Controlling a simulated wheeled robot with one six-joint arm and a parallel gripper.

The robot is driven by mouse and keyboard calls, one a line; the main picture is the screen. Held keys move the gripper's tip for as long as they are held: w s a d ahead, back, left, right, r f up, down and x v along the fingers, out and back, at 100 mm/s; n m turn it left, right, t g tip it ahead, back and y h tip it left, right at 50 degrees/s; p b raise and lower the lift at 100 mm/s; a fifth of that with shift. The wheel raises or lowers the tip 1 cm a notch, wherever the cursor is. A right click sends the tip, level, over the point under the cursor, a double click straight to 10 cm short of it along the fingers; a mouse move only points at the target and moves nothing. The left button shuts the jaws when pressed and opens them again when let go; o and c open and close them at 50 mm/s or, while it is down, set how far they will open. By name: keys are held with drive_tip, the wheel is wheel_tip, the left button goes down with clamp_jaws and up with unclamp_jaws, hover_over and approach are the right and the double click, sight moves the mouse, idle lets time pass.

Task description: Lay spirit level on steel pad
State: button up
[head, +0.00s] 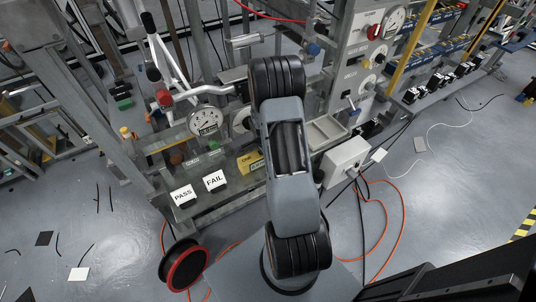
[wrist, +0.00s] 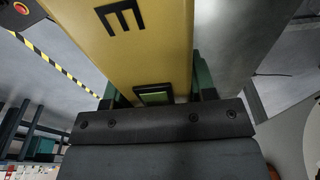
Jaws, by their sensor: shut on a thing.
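The spirit level (wrist: 150,55) is a yellow bar with a black letter E and a green window. In the wrist view it sits between the dark green fingers of my gripper (wrist: 155,84), which is shut on it. Its far end runs out of the top of the picture. In the head view my arm hides the gripper. A yellow piece with dark lettering (head: 250,162) shows beside the arm there; I cannot tell if it is the level. A grey metal surface (wrist: 235,35) lies beyond the level at right in the wrist view. I cannot pick out the steel pad for certain.
PASS (head: 183,195) and FAIL (head: 215,181) signs stand on the bench's front edge. A dial gauge (head: 206,121) and a bent white bar rise behind. A white box (head: 345,161) with orange cables is right of my arm. A red-rimmed reel (head: 184,265) stands on the floor.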

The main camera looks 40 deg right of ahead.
drive_tip(key=c, duration=0.4)
drive_tip(key=shift+o, duration=0.2)
